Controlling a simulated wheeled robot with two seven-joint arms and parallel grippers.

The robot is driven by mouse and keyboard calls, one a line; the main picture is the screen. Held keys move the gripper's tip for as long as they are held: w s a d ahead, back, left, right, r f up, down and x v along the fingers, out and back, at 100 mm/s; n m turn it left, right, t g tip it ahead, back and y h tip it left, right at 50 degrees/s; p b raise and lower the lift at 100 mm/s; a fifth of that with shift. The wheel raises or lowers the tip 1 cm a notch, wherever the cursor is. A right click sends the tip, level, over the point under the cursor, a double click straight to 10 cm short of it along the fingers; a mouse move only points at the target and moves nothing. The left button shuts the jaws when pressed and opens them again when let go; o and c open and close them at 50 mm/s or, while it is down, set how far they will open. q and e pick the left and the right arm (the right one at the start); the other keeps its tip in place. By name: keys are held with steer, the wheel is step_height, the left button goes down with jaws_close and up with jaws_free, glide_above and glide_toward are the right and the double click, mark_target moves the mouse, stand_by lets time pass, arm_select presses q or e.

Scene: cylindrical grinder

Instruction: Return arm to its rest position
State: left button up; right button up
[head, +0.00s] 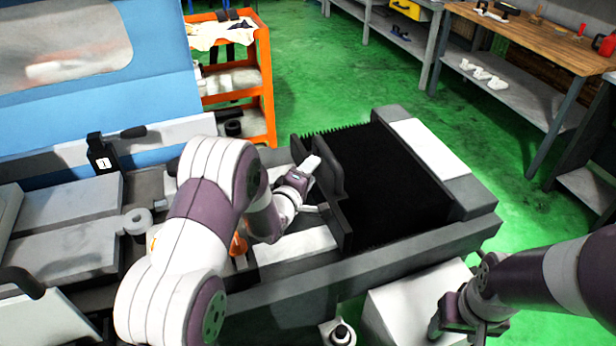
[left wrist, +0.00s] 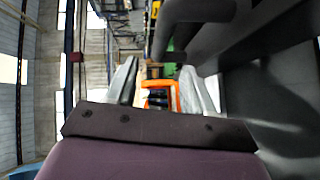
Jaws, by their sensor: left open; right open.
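My left arm (head: 195,225) reaches in from the left over the grinder's bed. Its gripper (head: 309,170) is beside a dark upright plate (head: 337,205) at the left end of the black ribbed cover; I cannot tell whether they touch. In the left wrist view the two fingers of my left gripper (left wrist: 161,82) stand apart, with nothing held between them. My right arm (head: 545,275) comes in from the right. Its gripper (head: 437,322) is low, above or beside a pale box, open with no object seen in it.
The black ribbed cover (head: 385,185) lies on the grinder's bed. An orange cart (head: 266,85) stands behind it; it also shows in the left wrist view (left wrist: 175,100). A pale box (head: 405,300) stands in front. A workbench (head: 540,45) is at the far right. Green floor (head: 335,75) is clear between.

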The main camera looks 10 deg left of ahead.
arm_select(q)
steer(key=shift+s, duration=0.45)
steer(key=shift+a, duration=0.1)
steer(key=s+a+m+g+y, duration=0.1)
steer(key=s+m+g, duration=0.6)
steer(key=s, duration=0.9)
steer(key=s+a+m+g+y, duration=0.2)
steer(key=s+m+g, duration=0.5)
steer(key=s, duration=0.9)
steer(key=shift+a+f+g+y, duration=0.3)
steer(key=shift+a, duration=0.25)
